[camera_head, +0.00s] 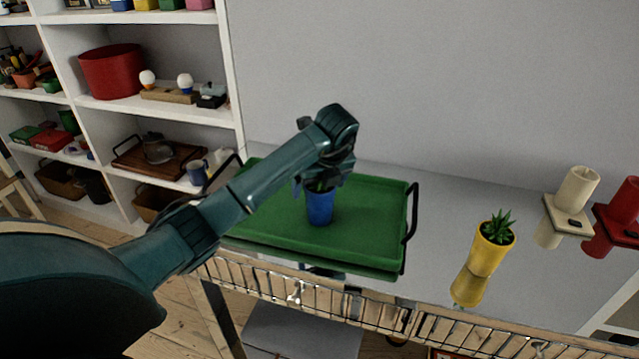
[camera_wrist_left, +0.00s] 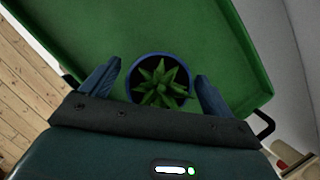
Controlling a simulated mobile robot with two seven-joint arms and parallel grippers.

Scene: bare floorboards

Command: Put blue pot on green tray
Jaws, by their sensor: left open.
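The blue pot (camera_head: 320,207) with a green plant stands upright on the green tray (camera_head: 375,205) in the head view. In the left wrist view the pot's blue rim (camera_wrist_left: 136,66) shows around the spiky plant, with the tray (camera_wrist_left: 215,40) beneath it. My left gripper (camera_head: 322,182) is directly above the pot. It is open, with one finger on each side of the pot in the left wrist view (camera_wrist_left: 158,85). I cannot tell whether the fingers touch the pot. My right gripper is not in view.
A yellow pot (camera_head: 495,240) with a plant stands right of the tray on the shiny tabletop (camera_head: 420,290). A cream candle (camera_head: 577,188) and a red candle (camera_head: 626,200) on holders are at the far right. White shelves (camera_head: 150,105) with several objects stand at the left.

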